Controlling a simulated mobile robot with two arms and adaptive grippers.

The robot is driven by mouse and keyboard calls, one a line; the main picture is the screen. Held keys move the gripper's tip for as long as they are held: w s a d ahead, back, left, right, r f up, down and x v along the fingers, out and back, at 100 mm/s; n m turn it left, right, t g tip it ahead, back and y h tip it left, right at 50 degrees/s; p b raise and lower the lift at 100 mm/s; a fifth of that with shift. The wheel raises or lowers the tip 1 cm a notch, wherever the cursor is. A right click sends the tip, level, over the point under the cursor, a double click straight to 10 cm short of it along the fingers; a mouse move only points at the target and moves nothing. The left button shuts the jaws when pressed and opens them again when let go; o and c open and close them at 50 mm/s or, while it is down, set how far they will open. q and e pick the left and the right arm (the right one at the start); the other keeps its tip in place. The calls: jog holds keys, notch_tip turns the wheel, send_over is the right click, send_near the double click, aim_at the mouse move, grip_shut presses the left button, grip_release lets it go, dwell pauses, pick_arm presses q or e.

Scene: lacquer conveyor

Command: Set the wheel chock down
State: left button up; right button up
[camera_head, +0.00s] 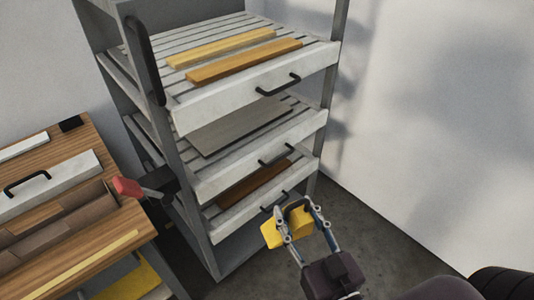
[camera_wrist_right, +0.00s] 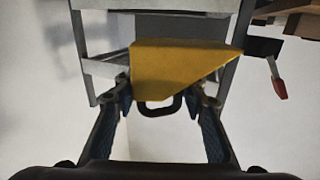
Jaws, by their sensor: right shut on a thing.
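The wheel chock (camera_head: 287,231) is a yellow wedge with a dark loop handle. My right gripper (camera_head: 296,221) is shut on it and holds it in front of the lower right of the shelf rack, above the grey floor. In the right wrist view the yellow chock (camera_wrist_right: 180,68) sits between the fingers of my right gripper (camera_wrist_right: 163,104), with its slanted face to the right and the dark handle below. The chock's underside is not clear. My left gripper is not in view.
A grey rack has pull-out slatted shelves (camera_head: 240,84) with black handles, bearing wood strips and a grey panel (camera_head: 240,126). A wooden workbench (camera_head: 110,229) with a red-handled clamp (camera_head: 127,187) stands at left. Bare floor (camera_head: 385,235) lies right of the gripper, before a white wall.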

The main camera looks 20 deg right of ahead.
jog(key=w+a+r+n+g+y, duration=0.2)
jog(key=w+a+n+g+y, duration=0.2)
jog(key=a+y, duration=0.4)
jog(key=w+a+r+n+g+y, duration=0.3)
jog(key=w+a+n+g+y, duration=0.1)
jog(key=a+n+y, duration=0.4)
jog(key=shift+a+n+g, duration=0.3)
jog(key=shift+a+g, duration=0.2)
jog(key=shift+g, duration=0.4)
